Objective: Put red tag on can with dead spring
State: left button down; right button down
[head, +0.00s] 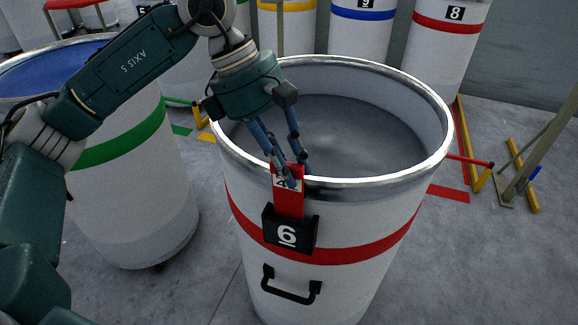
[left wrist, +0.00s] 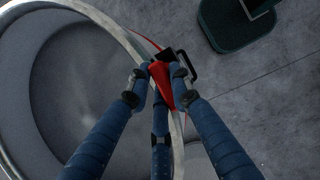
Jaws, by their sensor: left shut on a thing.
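The red tag (head: 289,204) is at the near rim of the can numbered 6 (head: 350,220), a white can with a red band. My left gripper (head: 290,178) is shut on the tag's upper end. The tag hangs down the can's outer wall, its lower end by the black number plate. The left wrist view shows the tag (left wrist: 162,82) between the fingers (left wrist: 158,78) at the metal rim. I cannot tell whether it is hooked over the rim. The can's grey inside surface lies well below its rim; no spring shows. My right gripper is in neither view.
A green-banded can (head: 130,200) with a blue top surface inside stands close at left. Behind stand cans with yellow (head: 287,30), blue (head: 362,30) and red bands (head: 445,40). A low red-and-yellow rail (head: 470,161) and a slanted post are at right. Grey floor is clear at front right.

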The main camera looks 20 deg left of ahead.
pick_arm(q)
jog(key=shift+s+f, duration=0.35)
jog(key=shift+f, duration=0.55)
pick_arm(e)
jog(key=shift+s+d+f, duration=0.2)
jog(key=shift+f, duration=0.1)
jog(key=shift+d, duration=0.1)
pick_arm(q)
jog(key=c, duration=1.5)
grip_release()
jog(key=shift+f, duration=0.1)
jog(key=shift+w, duration=0.35)
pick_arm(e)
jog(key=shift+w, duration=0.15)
pick_arm(q)
jog(key=shift+r, duration=0.2)
